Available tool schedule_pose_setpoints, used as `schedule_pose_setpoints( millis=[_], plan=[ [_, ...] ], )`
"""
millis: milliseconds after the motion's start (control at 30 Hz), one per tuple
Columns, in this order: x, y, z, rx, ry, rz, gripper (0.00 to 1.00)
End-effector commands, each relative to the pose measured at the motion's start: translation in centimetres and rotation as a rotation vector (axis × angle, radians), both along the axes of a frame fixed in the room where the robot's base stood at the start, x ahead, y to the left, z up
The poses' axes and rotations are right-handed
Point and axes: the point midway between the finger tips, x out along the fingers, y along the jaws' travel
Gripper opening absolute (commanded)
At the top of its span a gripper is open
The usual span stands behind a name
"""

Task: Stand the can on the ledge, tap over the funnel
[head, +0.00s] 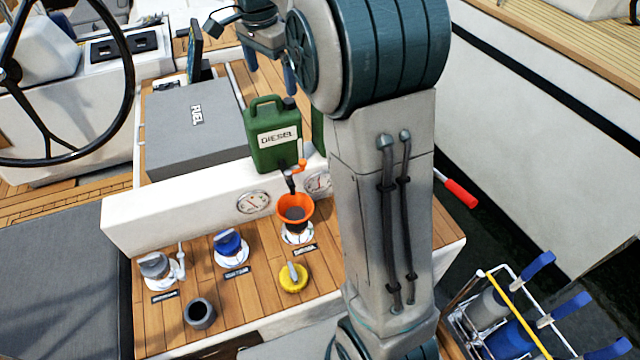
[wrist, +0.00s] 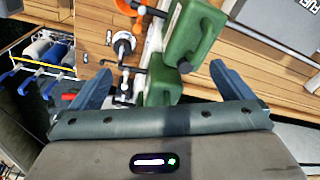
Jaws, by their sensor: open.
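A green can labelled DIESEL (head: 272,140) stands upright on the white ledge (head: 165,212). A black tap with an orange lever (head: 292,178) shows at its lower right, above the orange funnel (head: 295,212). A second green can (head: 318,130) is mostly hidden behind my arm. In the wrist view, one green can (wrist: 195,38) and another green can (wrist: 160,86) lie beyond the fingers; part of the funnel (wrist: 128,6) shows at the top edge. My gripper (head: 270,78) is open and empty above and behind the labelled can; its fingers also show in the wrist view (wrist: 161,69).
A grey FUEL box (head: 190,125) sits behind the ledge at left. Gauges (head: 253,202) are set in the ledge's front. On the deck below are a blue cap (head: 228,243), a yellow cap (head: 293,278) and a dark cup (head: 199,313). A rack (head: 490,315) stands at right.

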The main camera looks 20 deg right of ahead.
Motion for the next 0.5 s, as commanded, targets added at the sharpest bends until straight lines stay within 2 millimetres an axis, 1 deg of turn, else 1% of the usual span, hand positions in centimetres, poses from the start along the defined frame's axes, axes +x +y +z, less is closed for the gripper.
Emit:
schedule_pose_setpoints(
  millis=[33,133,267,300,367,500],
  plan=[
    [-1.9,-0.2,0.4,0.004,-0.011,0.069,1.0],
    [-5.4,-0.5,0.5,0.004,-0.033,0.224,1.0],
    [-10.1,-0.6,0.0,-0.006,-0.065,0.424,1.0],
    [-11.6,-0.6,-0.3,-0.012,-0.074,0.486,1.0],
    [-13.8,-0.6,-0.9,-0.024,-0.09,0.578,1.0],
    [-18.9,-0.6,-2.8,-0.063,-0.123,0.789,1.0]
  ],
)
